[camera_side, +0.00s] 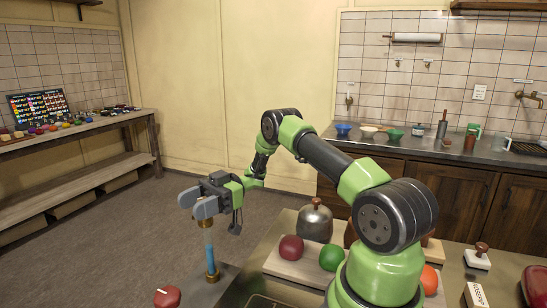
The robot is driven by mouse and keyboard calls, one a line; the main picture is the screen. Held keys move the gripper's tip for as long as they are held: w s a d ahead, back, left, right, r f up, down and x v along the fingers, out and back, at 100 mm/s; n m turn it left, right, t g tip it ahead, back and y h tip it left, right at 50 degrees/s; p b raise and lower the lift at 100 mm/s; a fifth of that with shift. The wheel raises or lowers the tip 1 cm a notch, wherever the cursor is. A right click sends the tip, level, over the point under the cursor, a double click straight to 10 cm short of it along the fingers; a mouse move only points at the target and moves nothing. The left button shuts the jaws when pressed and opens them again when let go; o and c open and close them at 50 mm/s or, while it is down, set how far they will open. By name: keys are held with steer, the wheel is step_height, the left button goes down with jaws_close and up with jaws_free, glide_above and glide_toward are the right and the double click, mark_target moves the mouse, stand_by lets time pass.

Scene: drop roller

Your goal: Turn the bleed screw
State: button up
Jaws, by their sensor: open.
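My gripper (197,203) is at the left end of my arm, with its two grey fingers spread apart. It is directly above an upright blue tube (209,247) with a brass foot (213,273) and a brass top (206,223). The brass top shows just below the fingers, which partly hide it. I cannot tell whether the fingers touch it or stand around it. I cannot make out the bleed screw for certain; it may be part of this brass top. A red round piece (167,298) with a white mark sits at the lower left.
A board at the work table holds a dark red ball (291,248), a green ball (331,257) and an orange ball (429,280). A grey domed pot (315,221) stands behind them. A wooden-knobbed stamp (478,256) is at the right. Open floor lies left of the tube.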

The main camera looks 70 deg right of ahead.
steer(key=s+d+m+t+h, duration=0.5)
steer(key=s+d+t, duration=0.1)
steer(key=d+t, duration=0.15)
steer(key=w+d+r+m+h, duration=0.1)
steer(key=w+r+m+h, duration=0.3)
steer(key=w+r+h, duration=0.5)
step_height(320, 180, up, 8)
steer(key=s+a+m+h, duration=0.2)
steer(key=m+h, duration=0.2)
steer(key=h, duration=0.1)
steer(key=s+a+m+g+y, duration=0.2)
steer(key=s+a+g, duration=0.1)
steer(key=s+a, duration=0.5)
steer(key=s+a+m+g+y, duration=0.2)
steer(key=s+a, duration=0.6)
steer(key=s, duration=0.6)
steer(key=shift+s+a+f+m+g, duration=0.15)
steer(key=shift+s+a+m+g, duration=0.15)
steer(key=shift+m+g, duration=0.35)
